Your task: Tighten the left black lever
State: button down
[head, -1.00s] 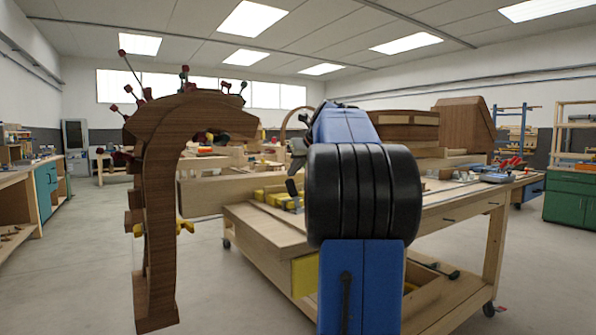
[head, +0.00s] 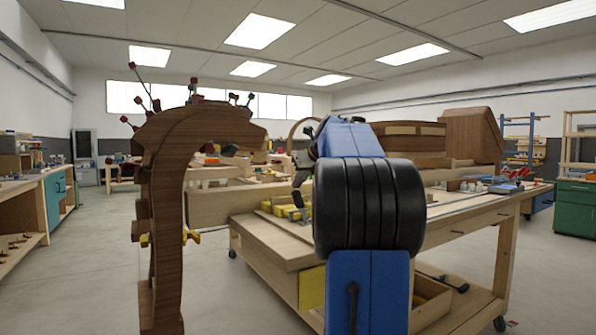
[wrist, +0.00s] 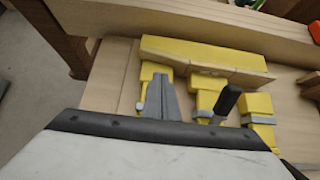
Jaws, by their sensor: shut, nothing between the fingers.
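A black lever (wrist: 228,101) stands tilted beside the middle one of several yellow clamp blocks in the wrist view. My gripper (wrist: 161,80) shows as a grey wedge with its fingers together. It is empty and lies left of that lever in the picture, apart from it and over the left yellow block (wrist: 149,74). No second black lever shows; the wedge hides part of the left block. In the head view my gripper (head: 298,206) points down by the yellow blocks (head: 275,208), partly behind my arm. The lever cannot be made out there.
A long yellow bar (wrist: 200,56) lies behind the blocks, in front of a wooden beam (wrist: 180,25). The wheeled wooden bench (head: 268,240) carries them. A tall curved wooden form (head: 168,200) with clamps stands at left. Open floor lies between form and bench.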

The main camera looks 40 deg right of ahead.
notch_tip(320, 180, up, 11)
jog(key=shift+w+r, duration=0.2)
jog(key=shift+w, duration=0.15)
dwell(0.3)
jog(key=s+a+f+n+g+y, duration=0.1)
jog(key=s+a+f+n, duration=0.45)
jog(key=a, duration=0.55)
jog(key=s+a+f+n+g, duration=0.1)
jog(key=s+a+f+n, duration=0.1)
jog(key=a+f+n, duration=0.7)
jog(key=s+a+f+n+g+y, duration=0.1)
jog(key=s+a+f+n, duration=0.35)
jog(key=a, duration=0.75)
jog(key=s+a+f+n, duration=0.4)
jog(key=s+f+n, duration=0.2)
jog(key=f, duration=0.3)
jog(key=s+a+f+n+g, duration=0.1)
jog(key=s+a+f+n, duration=0.3)
jog(key=s+f+n, duration=0.3)
jog(key=s+a+f+n, duration=0.5)
jog(key=s+f, duration=0.4)
jog(key=f, duration=0.2)
jog(key=shift+f+n+g, duration=0.25)
jog(key=shift+n+g, duration=0.15)
jog(key=shift+n, duration=0.4)
